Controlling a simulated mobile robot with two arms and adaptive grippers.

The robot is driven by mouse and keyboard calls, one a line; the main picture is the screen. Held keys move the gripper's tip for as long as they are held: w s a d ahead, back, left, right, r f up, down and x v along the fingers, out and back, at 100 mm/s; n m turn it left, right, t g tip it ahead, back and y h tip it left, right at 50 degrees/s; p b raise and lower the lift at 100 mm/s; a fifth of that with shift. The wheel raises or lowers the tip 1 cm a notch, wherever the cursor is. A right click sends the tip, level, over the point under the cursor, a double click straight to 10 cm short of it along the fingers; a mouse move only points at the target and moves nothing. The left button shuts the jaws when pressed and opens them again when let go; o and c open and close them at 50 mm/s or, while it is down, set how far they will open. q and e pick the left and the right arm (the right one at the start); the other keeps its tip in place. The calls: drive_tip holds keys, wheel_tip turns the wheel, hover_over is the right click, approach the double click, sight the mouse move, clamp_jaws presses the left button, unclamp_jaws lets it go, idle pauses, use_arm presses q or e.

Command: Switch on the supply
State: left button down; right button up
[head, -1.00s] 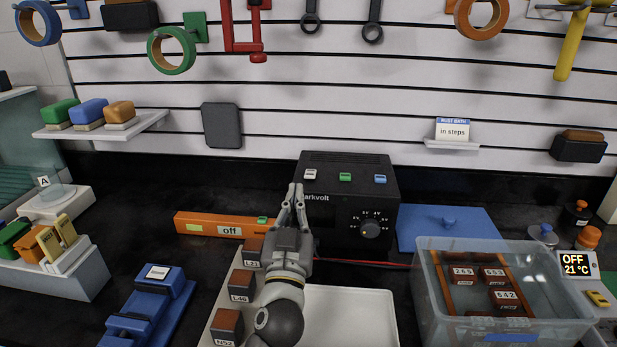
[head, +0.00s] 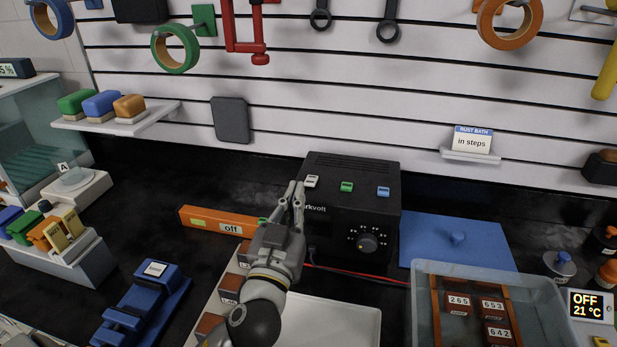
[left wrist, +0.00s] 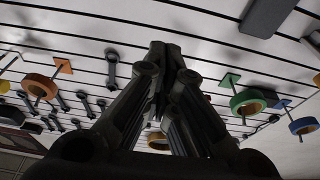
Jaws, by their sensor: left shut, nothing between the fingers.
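The supply is a black box (head: 375,210) marked "rkvolt", partly covered by my gripper. On its top are a white switch (head: 312,181), a green switch (head: 347,187) and a blue switch (head: 383,191). A dial (head: 367,243) is on its front. My left gripper (head: 296,188) is shut and empty, its fingers pointing up at the box's left front edge, just below the white switch. I cannot tell whether it touches the box. In the left wrist view the closed fingers (left wrist: 165,60) point up at the wall. My right gripper is not in view.
An orange bar (head: 205,218) labelled "off" lies left of the box. A white tray (head: 340,325) with dark blocks is in front. A clear tank (head: 420,300) with numbered blocks and a blue panel (head: 475,240) are to the right. A blue clamp-like device (head: 145,300) stands at left.

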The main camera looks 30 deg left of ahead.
use_arm(q)
drive_tip(key=w, duration=0.1)
wheel_tip(320, 180, up, 2)
drive_tip(key=r+p, duration=0.1)
drive_tip(key=p, duration=0.4)
hover_over(308, 194)
drive_tip(key=w, duration=0.1)
drive_tip(key=shift+a+f, duration=0.25)
drive_tip(key=f, duration=0.3)
drive_tip(key=shift+s+d+f+b, duration=0.1)
drive_tip(key=shift+s+b, duration=0.2)
drive_tip(key=shift+b, duration=0.05)
drive_tip(key=shift+s+f, duration=0.15)
drive_tip(key=shift+f, duration=0.45)
